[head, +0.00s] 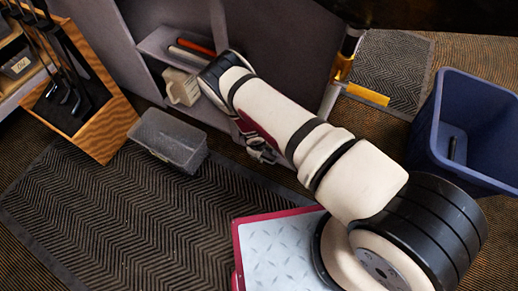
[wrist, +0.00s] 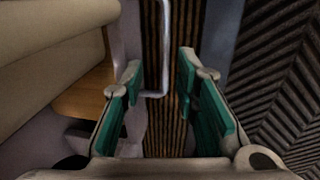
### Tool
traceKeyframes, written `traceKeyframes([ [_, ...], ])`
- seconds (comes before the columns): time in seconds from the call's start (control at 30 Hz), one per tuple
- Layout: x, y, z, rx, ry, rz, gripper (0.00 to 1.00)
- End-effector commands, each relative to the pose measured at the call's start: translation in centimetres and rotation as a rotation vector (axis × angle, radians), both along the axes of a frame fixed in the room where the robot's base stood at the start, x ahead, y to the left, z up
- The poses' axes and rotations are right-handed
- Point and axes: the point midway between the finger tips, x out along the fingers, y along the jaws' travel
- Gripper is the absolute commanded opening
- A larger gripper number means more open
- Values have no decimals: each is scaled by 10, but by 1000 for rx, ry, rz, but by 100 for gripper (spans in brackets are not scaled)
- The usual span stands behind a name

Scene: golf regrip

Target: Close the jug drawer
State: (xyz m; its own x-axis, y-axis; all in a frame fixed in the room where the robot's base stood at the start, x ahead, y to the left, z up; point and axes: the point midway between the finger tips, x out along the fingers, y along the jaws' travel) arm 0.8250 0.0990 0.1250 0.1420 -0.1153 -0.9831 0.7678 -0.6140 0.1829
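The jug drawer (head: 210,115) is a grey compartment standing out from the grey cabinet (head: 275,55). A cream jug (head: 182,87) sits in it, partly behind my arm. My gripper (head: 262,153) is low at the drawer's right side in the head view, mostly hidden under my arm. In the wrist view my gripper (wrist: 160,95) is open, with green pads apart and nothing between them but striped carpet beyond. A pale bent metal bar (wrist: 163,50), perhaps a handle, shows just beyond the fingertips, nearer the left finger. I cannot tell whether anything touches it.
A red cylinder (head: 196,47) lies behind the jug. A clear grey bin (head: 168,140) stands on the floor mat (head: 120,215) left of my arm. A wooden club rack (head: 100,125) is at left. A blue bin (head: 470,125) stands at right. The mat's middle is clear.

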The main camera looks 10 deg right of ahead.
Motion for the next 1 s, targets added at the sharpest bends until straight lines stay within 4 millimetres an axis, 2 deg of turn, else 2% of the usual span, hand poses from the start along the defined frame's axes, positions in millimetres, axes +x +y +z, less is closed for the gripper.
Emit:
traceKeyframes([
  [0.3,-8,8,65,0,-3,-1,28],
  [0.5,-11,10,90,0,-2,-2,28],
  [0.67,-13,11,99,0,-2,-1,28],
  [1.0,-14,11,99,-1,-2,-1,28],
])
